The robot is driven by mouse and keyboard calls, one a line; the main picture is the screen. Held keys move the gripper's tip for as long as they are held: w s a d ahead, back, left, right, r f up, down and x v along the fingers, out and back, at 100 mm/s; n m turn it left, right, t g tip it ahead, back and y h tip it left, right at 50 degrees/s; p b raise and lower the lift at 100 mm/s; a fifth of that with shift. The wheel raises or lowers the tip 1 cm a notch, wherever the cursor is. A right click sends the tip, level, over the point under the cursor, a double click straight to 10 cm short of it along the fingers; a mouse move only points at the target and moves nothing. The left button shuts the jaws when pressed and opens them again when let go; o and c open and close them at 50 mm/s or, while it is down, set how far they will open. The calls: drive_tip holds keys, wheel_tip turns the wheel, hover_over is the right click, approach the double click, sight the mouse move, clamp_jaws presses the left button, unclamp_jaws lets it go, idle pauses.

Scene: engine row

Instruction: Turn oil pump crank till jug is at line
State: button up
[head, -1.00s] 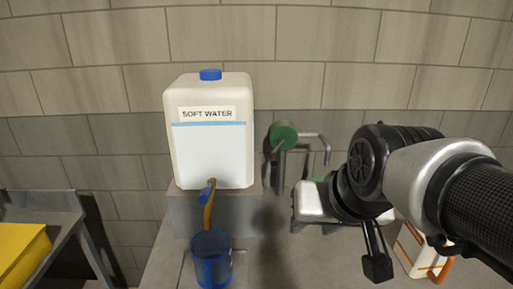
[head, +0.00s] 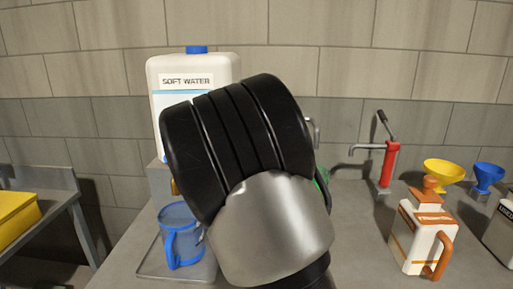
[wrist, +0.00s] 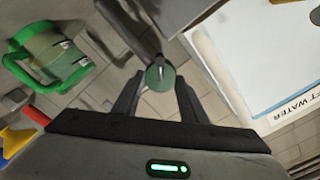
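In the wrist view, a round green knob (wrist: 158,77) with a grey metal shaft, seemingly part of a pump crank, lies between the tips of my gripper (wrist: 157,85). My fingers are apart, with the knob in the gap; I see no firm contact. A jug with a green frame and handle (wrist: 50,58) stands at the upper left of the wrist view, with small pale labels; its line and level cannot be read. In the head view my arm hides that pump and my gripper. A red hand pump (head: 388,165) with a dark lever stands further right.
The white SOFT WATER container (head: 195,72) stands left of my arm, close to my gripper in the wrist view (wrist: 262,60). A blue jug (head: 181,236) is below it. A white jug with orange handle (head: 421,238), yellow funnel (head: 444,172) and blue funnel (head: 487,176) stand right.

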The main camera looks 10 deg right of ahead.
drive_tip(key=w+d, duration=0.1)
drive_tip(key=w, duration=0.4)
drive_tip(key=w+d, duration=0.1)
drive_tip(key=w, duration=0.5)
drive_tip(key=w+d, duration=0.1)
drive_tip(key=w, duration=0.4)
drive_tip(key=shift+w+d, duration=0.2)
drive_tip(key=shift+w, duration=0.05)
clamp_jaws()
